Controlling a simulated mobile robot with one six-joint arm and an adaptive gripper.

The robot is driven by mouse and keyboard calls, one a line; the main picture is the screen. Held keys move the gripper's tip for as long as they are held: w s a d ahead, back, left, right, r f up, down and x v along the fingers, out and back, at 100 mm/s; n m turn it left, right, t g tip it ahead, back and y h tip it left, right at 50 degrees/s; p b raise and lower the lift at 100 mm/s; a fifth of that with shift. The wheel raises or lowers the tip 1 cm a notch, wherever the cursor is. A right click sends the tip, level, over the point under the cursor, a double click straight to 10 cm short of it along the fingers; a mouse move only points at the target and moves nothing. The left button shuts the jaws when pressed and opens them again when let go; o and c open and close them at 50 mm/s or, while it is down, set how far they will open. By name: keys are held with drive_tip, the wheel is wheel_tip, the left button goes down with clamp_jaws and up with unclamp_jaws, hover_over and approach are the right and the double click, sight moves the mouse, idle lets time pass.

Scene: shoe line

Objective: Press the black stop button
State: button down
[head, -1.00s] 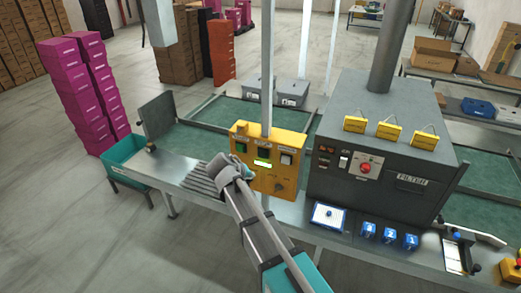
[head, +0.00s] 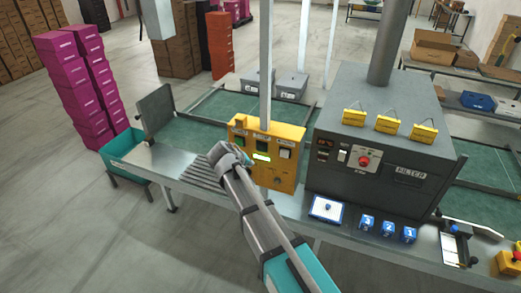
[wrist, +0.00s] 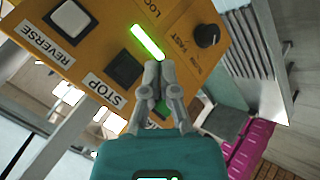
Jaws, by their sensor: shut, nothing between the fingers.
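The yellow control box (head: 292,172) stands at the conveyor's near edge. Its black stop button (wrist: 124,68) sits above the STOP label in the wrist view, and it also shows in the head view (head: 262,141) as the middle button. My gripper (wrist: 158,66) is shut and empty, its fingertips in front of the box just right of the stop button in the wrist view. I cannot tell any contact with the panel. A green button (wrist: 162,108) is partly hidden behind the fingers. In the head view my gripper (head: 220,151) is at the box's left side.
A white button (wrist: 70,18) labelled REVERSE, a lit green display (wrist: 147,42) and a black speed knob (wrist: 207,36) share the panel. The grey filter machine (head: 385,155) stands right of the box. A teal bin (head: 122,160) stands at the conveyor's left end.

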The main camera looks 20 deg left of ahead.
sight(261, 151)
drive_tip(key=shift+w+d, duration=0.15)
drive_tip(key=shift+w, duration=1.45)
drive_tip(key=shift+w+d, duration=0.1)
drive_tip(key=shift+w, duration=1.45)
drive_tip(key=shift+w+d, duration=0.1)
drive_tip(key=shift+w, duration=0.95)
drive_tip(key=shift+s, duration=0.2)
idle(0.5)
drive_tip(key=shift+s, duration=0.8)
drive_tip(key=shift+s, duration=0.15)
drive_tip(key=shift+s+a, duration=0.15)
drive_tip(key=shift+s, duration=1.05)
drive_tip(key=shift+s+a, duration=0.15)
drive_tip(key=shift+s, duration=1)
